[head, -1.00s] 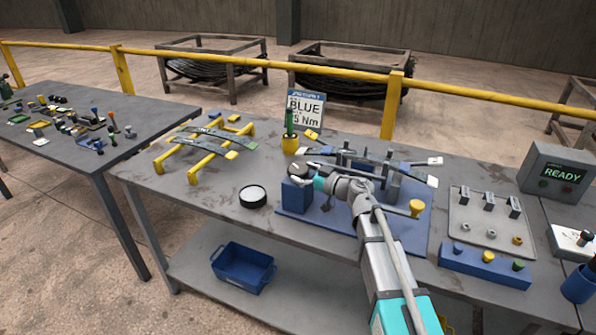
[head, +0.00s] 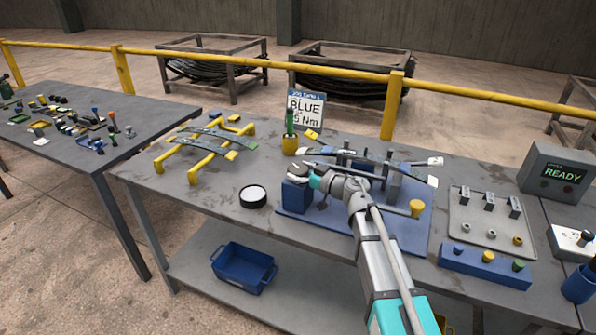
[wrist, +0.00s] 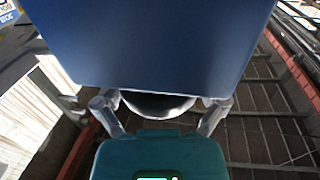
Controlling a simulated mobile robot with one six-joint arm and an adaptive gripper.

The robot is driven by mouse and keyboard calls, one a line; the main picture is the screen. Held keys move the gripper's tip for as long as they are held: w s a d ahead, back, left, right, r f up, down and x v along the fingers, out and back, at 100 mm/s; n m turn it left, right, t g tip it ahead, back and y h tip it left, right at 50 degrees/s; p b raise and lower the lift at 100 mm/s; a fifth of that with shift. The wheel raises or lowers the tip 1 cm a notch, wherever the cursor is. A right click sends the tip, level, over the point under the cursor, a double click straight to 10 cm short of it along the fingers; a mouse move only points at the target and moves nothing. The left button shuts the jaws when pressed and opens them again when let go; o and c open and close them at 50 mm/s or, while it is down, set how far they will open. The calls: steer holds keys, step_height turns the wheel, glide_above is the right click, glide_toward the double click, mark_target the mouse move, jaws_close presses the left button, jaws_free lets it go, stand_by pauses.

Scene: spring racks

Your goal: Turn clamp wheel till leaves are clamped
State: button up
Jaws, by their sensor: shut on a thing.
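The clamp wheel (head: 298,170) is a dark round wheel at the left end of the blue clamp fixture, by the blue block (head: 296,196). My gripper (head: 306,177) is at the wheel from the right and is shut on it; my arm hides part of the fixture. In the wrist view, my fingers (wrist: 160,108) reach either side of a dark round rim (wrist: 158,104) in front of a large blue face (wrist: 150,40). The grey leaves (head: 372,158) lie across the fixture between upright posts. I cannot tell how tightly they are pressed.
A yellow rack (head: 195,170) with more leaves stands at the left of the bench. A round black-rimmed dish (head: 253,196) sits in front of it. A sign (head: 306,108) reads BLUE. A yellow knob (head: 416,208) is right of my arm. A box (head: 560,176) shows READY.

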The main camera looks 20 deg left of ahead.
steer(key=shift+s+m+t, duration=0.15)
steer(key=shift+m+t, duration=0.25)
steer(key=shift+t, duration=0.2)
steer(key=shift+t+h, duration=0.3)
steer(key=m+t+h, duration=0.2)
steer(key=t, duration=0.1)
steer(key=m+t+h, duration=0.1)
steer(key=m+t, duration=0.2)
steer(key=shift+h, duration=0.4)
steer(key=shift+m+t+h, duration=2.1)
steer(key=shift+m+h, duration=0.3)
steer(key=shift+h, duration=1)
steer(key=o, duration=0.8)
steer(key=shift+d, duration=0.1)
